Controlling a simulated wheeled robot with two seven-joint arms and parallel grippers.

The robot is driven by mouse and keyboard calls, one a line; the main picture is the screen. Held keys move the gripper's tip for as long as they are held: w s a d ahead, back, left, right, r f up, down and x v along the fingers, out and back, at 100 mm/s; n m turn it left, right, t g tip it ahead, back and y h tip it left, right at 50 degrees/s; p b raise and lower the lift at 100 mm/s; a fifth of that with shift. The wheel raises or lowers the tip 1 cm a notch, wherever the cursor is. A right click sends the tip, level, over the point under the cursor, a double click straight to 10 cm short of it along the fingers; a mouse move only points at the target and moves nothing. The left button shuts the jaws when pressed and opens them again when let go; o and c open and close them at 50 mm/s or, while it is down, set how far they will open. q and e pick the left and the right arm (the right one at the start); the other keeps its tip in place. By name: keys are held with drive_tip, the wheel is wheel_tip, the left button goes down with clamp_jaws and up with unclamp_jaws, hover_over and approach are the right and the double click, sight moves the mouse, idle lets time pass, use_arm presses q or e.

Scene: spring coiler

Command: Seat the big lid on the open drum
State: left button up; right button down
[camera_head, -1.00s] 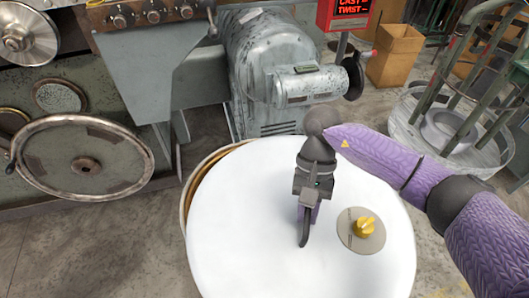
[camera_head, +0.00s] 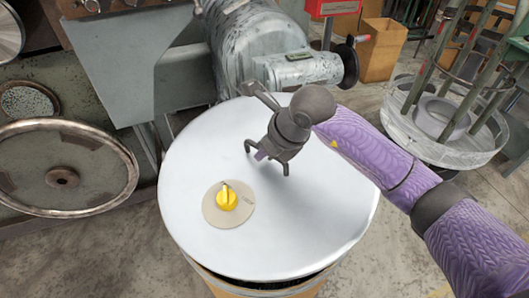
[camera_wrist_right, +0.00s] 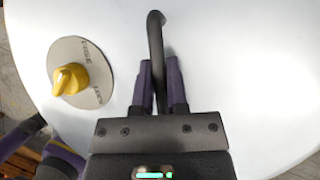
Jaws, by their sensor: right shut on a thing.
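The big white lid (camera_head: 310,225) covers most of the open drum (camera_head: 265,290) in the head view. The drum's brown wall shows only below the lid's near edge, with a dark gap between them there. The lid carries a dark handle (camera_wrist_right: 155,35) and a yellow knob (camera_head: 227,200) on a beige disc marked LOCK; the knob also shows in the wrist view (camera_wrist_right: 70,79). My right gripper (camera_wrist_right: 160,85) is shut on the handle, over the lid's upper middle in the head view (camera_head: 267,158). Whether the lid touches the rim is hidden.
A grey machine with a handwheel (camera_head: 62,178) stands at left. A motor housing (camera_head: 255,45) is close behind the lid. A red sign box (camera_head: 332,7), a cardboard box (camera_head: 380,45) and a round reel stand (camera_head: 430,130) are farther right. Floor is clear at lower left.

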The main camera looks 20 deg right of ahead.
drive_tip(key=shift+w, duration=0.1)
drive_tip(key=shift+f+b, duration=0.4)
drive_tip(key=shift+f, duration=0.1)
wheel_tip(320, 180, down, 8)
drive_tip(key=b, duration=0.5)
drive_tip(key=shift+r, duration=0.15)
use_arm(q)
wheel_tip(320, 180, down, 6)
drive_tip(key=s, duration=0.1)
drive_tip(key=shift+s+a+f+g+b, duration=0.2)
drive_tip(key=shift+s+g+b, duration=0.1)
drive_tip(key=shift+s+b, duration=0.15)
use_arm(e)
drive_tip(key=shift+f, duration=0.4)
use_arm(q)
drive_tip(key=shift+s+r, duration=0.1)
drive_tip(key=shift+r, duration=0.05)
use_arm(e)
drive_tip(key=shift+r, duration=0.1)
drive_tip(key=shift+r+p, duration=0.4)
drive_tip(key=shift+r, duration=0.1)
use_arm(q)
drive_tip(key=shift+s+r, duration=0.1)
drive_tip(key=shift+r, duration=0.25)
use_arm(e)
drive_tip(key=shift+y, duration=0.3)
